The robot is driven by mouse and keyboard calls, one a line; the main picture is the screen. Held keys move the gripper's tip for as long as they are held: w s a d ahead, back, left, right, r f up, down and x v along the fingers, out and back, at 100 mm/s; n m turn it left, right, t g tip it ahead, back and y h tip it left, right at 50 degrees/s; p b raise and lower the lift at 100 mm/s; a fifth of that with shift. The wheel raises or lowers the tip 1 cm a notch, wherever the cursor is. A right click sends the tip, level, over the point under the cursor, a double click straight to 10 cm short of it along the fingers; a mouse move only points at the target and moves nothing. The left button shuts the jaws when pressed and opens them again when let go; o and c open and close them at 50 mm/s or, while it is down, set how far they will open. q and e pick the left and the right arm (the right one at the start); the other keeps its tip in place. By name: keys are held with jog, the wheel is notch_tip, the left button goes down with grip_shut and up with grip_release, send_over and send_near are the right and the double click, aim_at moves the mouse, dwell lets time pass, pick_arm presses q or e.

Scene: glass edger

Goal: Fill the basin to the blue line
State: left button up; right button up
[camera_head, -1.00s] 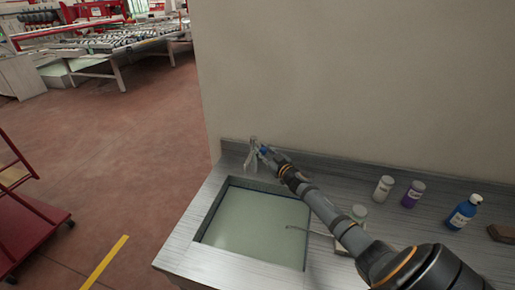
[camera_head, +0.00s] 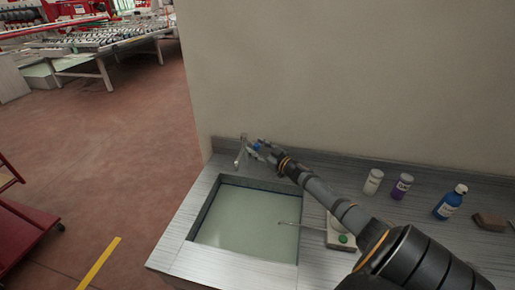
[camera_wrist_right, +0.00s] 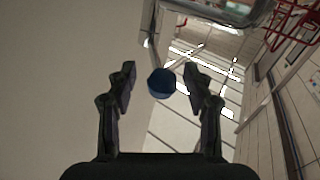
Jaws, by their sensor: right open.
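The basin (camera_head: 207,207) is sunk into the metal counter and holds pale greenish water (camera_head: 245,222). A grey metal faucet (camera_head: 241,151) stands at the basin's back edge. My right gripper (camera_head: 257,149) is beside the faucet, to its right. In the right wrist view, my right gripper (camera_wrist_right: 158,78) is open, with a round blue knob (camera_wrist_right: 161,83) seen between its fingers. Whether the fingers touch the knob cannot be told. Whether water is running cannot be told. My left gripper is out of view.
A white bottle (camera_head: 373,181), a purple-labelled bottle (camera_head: 402,186), a blue bottle (camera_head: 450,202) and a brown block (camera_head: 490,221) stand on the right of the counter. A small box with a green button (camera_head: 343,239) sits beside the basin. A wall rises behind the counter.

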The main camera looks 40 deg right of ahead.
jog(key=s, duration=1.2)
jog(key=shift+d, duration=0.45)
jog(key=shift+f, duration=0.1)
